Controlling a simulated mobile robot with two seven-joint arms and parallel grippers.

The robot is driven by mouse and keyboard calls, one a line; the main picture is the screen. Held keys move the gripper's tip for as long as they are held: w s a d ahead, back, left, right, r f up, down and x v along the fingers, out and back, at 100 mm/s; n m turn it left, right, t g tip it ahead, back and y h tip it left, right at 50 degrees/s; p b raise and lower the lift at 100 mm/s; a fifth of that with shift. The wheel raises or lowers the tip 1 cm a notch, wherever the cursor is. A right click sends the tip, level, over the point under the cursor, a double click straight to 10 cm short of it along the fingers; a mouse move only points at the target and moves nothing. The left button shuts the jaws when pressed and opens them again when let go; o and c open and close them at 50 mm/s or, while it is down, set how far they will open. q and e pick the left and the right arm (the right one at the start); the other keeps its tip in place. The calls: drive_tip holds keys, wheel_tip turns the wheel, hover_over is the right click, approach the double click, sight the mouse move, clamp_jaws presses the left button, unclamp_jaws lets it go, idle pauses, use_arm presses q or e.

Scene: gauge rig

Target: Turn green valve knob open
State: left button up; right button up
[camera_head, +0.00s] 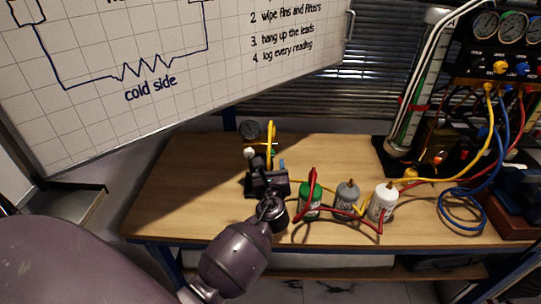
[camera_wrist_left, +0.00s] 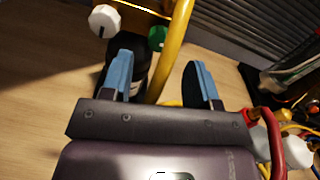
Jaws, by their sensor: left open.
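The green valve knob (camera_wrist_left: 157,38) sits at the top of the left wrist view, beside a yellow hose (camera_wrist_left: 176,40). A white knob (camera_wrist_left: 103,20) is to its left. In the head view the knobs are on a small gauge rig (camera_head: 250,133) at the back of the bench, and the green one is mostly hidden behind the yellow hose and my gripper. My left gripper (camera_wrist_left: 160,68) is open, with blue-padded fingers apart and nothing gripped. The green knob lies just beyond the fingertips, between their lines but closer to the left finger. My right gripper is not in view.
A gauge manifold (camera_head: 500,66) is at right. The bench's left part is clear.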

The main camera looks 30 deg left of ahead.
sight(270, 156)
use_arm(q)
drive_tip(key=shift+x, duration=2.7)
drive_tip(key=c, duration=0.9)
